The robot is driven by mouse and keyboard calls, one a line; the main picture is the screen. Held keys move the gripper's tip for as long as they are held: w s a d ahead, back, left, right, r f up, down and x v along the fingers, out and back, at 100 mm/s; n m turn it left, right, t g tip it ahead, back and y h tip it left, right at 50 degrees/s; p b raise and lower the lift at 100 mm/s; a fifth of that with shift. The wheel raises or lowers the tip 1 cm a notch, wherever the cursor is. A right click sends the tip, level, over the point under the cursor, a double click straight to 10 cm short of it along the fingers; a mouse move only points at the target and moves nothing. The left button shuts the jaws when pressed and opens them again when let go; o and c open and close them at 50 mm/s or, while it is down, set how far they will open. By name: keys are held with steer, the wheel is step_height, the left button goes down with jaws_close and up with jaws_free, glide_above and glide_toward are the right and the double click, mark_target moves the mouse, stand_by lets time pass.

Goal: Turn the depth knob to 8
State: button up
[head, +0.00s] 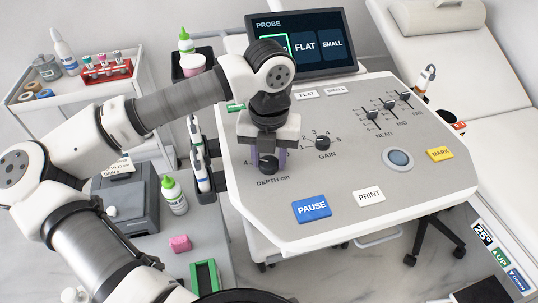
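The depth knob (268,164) is a dark round knob above the "DEPTH cm" label on the sloping grey console panel (345,175). My gripper (268,158) points down at it, with one purplish finger seen on each side of the knob. The fingers stand apart, but I cannot tell whether they touch the knob. My gripper hides most of the dial scale; only a "4" shows at its left. The knob's pointer is too small to read.
The gain knob (323,143) is close on the right. Sliders (388,105), a trackball (398,159), a blue PAUSE button (312,208) and a white PRINT button (369,196) share the panel. Probes (200,165) hang at its left edge. A screen (302,42) stands behind.

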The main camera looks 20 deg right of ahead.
steer(key=c, duration=0.4)
steer(key=m+b, duration=0.2)
steer(key=b, duration=0.1)
steer(key=shift+f+m, duration=0.25)
steer(key=shift+m, duration=0.05)
steer(key=m+b, duration=0.5)
steer(key=m, duration=0.3)
steer(key=shift+r, duration=0.15)
steer(key=m+b, duration=0.2)
steer(key=m, duration=0.3)
steer(key=shift+r, duration=0.1)
